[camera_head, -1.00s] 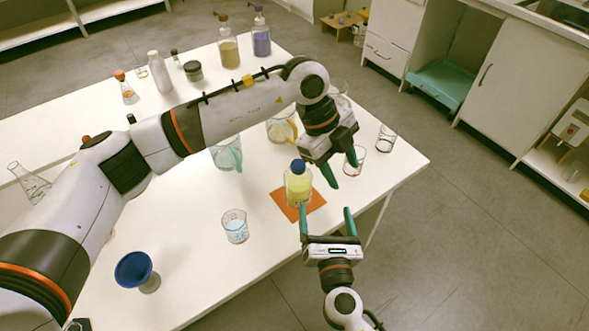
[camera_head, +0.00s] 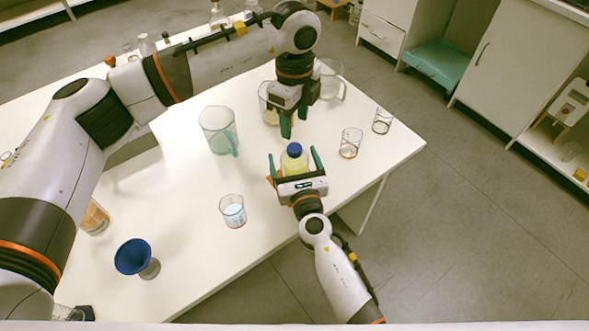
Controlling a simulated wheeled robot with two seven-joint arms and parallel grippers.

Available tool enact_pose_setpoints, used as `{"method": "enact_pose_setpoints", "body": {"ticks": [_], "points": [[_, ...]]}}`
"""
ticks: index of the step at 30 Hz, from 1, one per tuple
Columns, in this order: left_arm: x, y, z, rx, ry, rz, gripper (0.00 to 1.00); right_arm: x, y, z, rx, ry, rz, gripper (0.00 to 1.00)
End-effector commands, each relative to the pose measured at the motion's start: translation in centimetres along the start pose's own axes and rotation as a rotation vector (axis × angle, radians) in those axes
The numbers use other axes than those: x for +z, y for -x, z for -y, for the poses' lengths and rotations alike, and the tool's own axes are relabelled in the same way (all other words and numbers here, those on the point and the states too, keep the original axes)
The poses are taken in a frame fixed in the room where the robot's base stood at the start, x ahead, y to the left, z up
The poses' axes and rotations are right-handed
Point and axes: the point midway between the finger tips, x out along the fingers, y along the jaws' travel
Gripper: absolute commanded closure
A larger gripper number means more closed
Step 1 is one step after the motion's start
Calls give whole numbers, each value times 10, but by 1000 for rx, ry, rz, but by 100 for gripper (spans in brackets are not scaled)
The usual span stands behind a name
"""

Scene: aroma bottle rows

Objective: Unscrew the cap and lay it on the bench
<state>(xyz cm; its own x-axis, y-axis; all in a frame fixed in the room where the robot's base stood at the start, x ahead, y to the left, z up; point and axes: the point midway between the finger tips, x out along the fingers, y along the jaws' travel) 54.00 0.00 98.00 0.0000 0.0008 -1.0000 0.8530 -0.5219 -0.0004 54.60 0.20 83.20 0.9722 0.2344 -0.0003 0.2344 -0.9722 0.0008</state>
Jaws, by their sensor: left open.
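A bottle of pale yellow liquid (camera_head: 294,165) stands upright on an orange mat, mostly hidden by my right gripper. Its blue cap (camera_head: 294,150) is on its top. My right gripper (camera_head: 294,158) is open, with one green finger on each side of the bottle and visible gaps between fingers and bottle. My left gripper (camera_head: 294,118) is open and empty, pointing down above the bench (camera_head: 185,215), beyond the cap in the picture and apart from it.
A glass jug (camera_head: 218,130) stands left of the bottle, and a beaker of pale blue liquid (camera_head: 232,210) is nearer. A blue funnel (camera_head: 133,256) is at front left. Two small beakers (camera_head: 350,143) (camera_head: 383,121) stand to the right. Bare bench lies between the jug and funnel.

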Motion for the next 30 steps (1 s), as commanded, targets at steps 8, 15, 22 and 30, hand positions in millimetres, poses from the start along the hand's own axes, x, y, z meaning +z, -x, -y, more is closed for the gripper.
{"method": "enact_pose_setpoints", "body": {"ticks": [8, 15, 22, 30], "points": [[0, 0, 0, 0, -1, 1, 50, 0, -12, 0, 1, 0, 0, 12], [0, 0, 0, 0, -1, 1, 50, 0, -12, 0, 1, -1, 0, 22], [0, 0, 0, 0, -1, 1, 50, 0, -12, 0, 1, -1, 0, 60], [0, 0, 0, 0, -34, 1, 50, 0, -12, 0, 1, -1, 0, 100]]}}
